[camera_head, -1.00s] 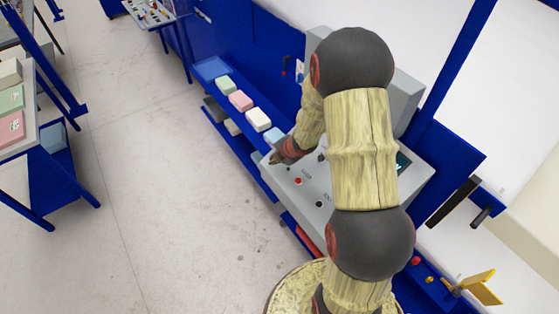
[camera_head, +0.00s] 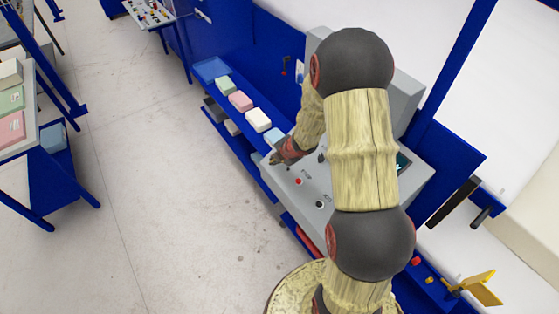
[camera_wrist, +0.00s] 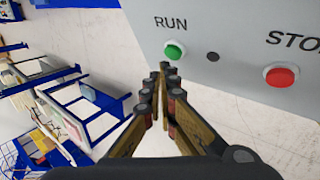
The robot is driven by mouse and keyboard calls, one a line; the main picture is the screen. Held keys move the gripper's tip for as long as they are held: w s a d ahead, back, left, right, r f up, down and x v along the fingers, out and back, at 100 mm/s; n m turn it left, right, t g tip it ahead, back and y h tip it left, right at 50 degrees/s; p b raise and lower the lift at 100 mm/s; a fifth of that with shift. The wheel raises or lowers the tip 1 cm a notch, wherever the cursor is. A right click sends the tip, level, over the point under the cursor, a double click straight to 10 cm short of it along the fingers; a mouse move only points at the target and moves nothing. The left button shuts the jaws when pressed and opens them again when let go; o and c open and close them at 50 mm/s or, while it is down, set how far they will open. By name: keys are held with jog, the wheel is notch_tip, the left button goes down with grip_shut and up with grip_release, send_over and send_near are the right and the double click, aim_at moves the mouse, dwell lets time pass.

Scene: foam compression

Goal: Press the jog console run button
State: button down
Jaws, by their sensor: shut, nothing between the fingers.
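The jog console (camera_head: 312,180) is a grey sloped panel in the head view, partly covered by my arm. In the wrist view, its green RUN button (camera_wrist: 175,50) sits below the printed word RUN. My gripper (camera_wrist: 165,68) is shut and empty, its fingertips just below the green button in the picture. I cannot tell whether they touch it. The red STOP button (camera_wrist: 281,75) is to the right of the fingertips. In the head view, my gripper (camera_head: 277,159) is over the console's left edge, and the green button cannot be made out there.
A small dark spot (camera_wrist: 212,57) lies between the two buttons. A blue shelf (camera_head: 213,70) with several coloured foam blocks (camera_head: 241,101) runs up from the console. A table with more blocks (camera_head: 12,129) stands at the left. The floor between is clear.

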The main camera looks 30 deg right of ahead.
jog(key=shift+d+f, duration=0.1)
jog(key=shift+f, duration=0.05)
jog(key=shift+d+f, duration=0.15)
jog(key=shift+f, duration=0.05)
